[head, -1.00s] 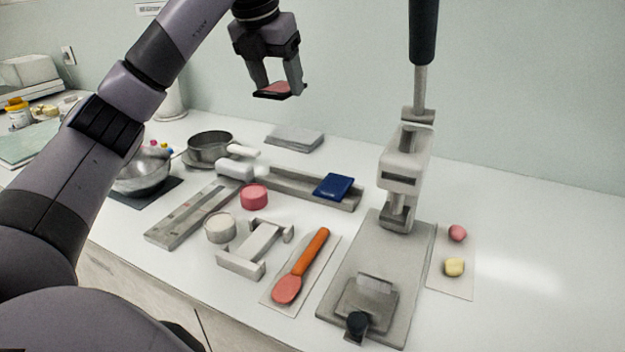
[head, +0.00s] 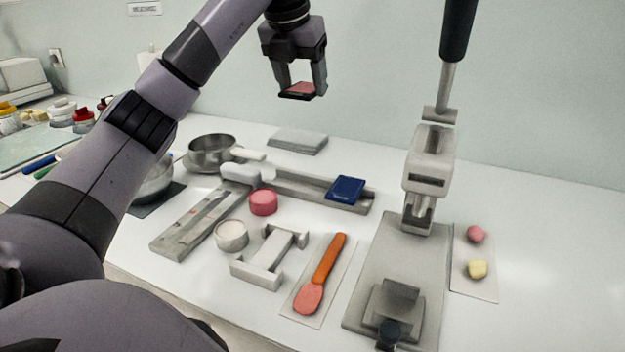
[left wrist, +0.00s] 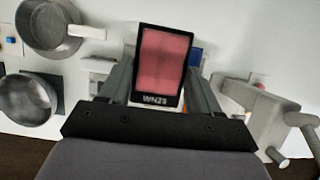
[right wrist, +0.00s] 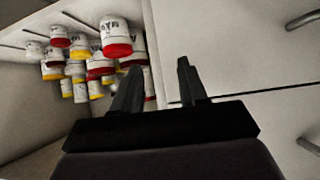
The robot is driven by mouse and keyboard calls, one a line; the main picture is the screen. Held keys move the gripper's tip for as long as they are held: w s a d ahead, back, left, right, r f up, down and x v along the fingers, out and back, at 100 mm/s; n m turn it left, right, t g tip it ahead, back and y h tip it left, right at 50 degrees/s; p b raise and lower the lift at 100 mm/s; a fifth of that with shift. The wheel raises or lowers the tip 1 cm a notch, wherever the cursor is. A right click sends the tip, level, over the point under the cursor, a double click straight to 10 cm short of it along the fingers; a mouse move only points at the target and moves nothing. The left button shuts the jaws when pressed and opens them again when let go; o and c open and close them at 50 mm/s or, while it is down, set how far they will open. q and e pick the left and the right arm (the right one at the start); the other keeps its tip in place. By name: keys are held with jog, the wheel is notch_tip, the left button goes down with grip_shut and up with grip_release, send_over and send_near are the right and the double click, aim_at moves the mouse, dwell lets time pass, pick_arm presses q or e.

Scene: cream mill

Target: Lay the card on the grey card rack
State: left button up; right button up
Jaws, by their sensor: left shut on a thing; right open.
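The card (head: 299,89) has a pink-red face and a black border. My left gripper (head: 300,94) is shut on it and holds it in the air, well above the counter. The left wrist view shows the card (left wrist: 161,62) between the fingers, with white lettering on its lower border. A long grey rack (head: 300,186), which looks like the card rack, lies below on the counter, with a dark blue flat piece (head: 347,188) on its right end. My right gripper (right wrist: 158,82) is open and empty, away from the counter top, by a cabinet front.
A saucepan (head: 212,152), a pink puck (head: 263,203), a white round pot (head: 231,235) and a grey slotted bar (head: 195,225) stand near the rack. A tall press (head: 428,180) rises to its right. A flat grey slab (head: 297,141) lies behind.

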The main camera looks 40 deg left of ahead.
pick_arm(q)
notch_tip(320, 180, down, 19)
jog(key=b, duration=0.3)
jog(key=shift+r, duration=0.2)
jog(key=shift+f, duration=0.1)
jog(key=shift+f, duration=0.15)
jog(key=o, duration=1.1)
